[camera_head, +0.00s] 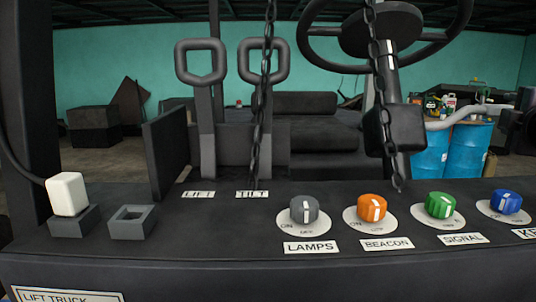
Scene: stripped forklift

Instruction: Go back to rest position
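Neither of my grippers shows in the head view. The dark control panel (200,240) of the forklift fills the lower part. On it stand a grey LAMPS knob (304,210), an orange BEACON knob (371,208), a green SIGNAL knob (440,205) and a blue knob (506,202) whose label is cut off by the right edge. A white block (67,194) with a cable sits in the left square socket (74,222). The second square socket (134,222) beside it is empty. Two levers with loop handles, LIFT (201,62) and TILT (264,60), stand upright behind the panel.
Two chains hang in front, one before the TILT lever (258,130) and one before the steering column (385,110). The steering wheel (330,60) is at upper right. A dark post (35,110) stands at left. Blue barrels (468,150) and dark boxes (95,128) are farther back.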

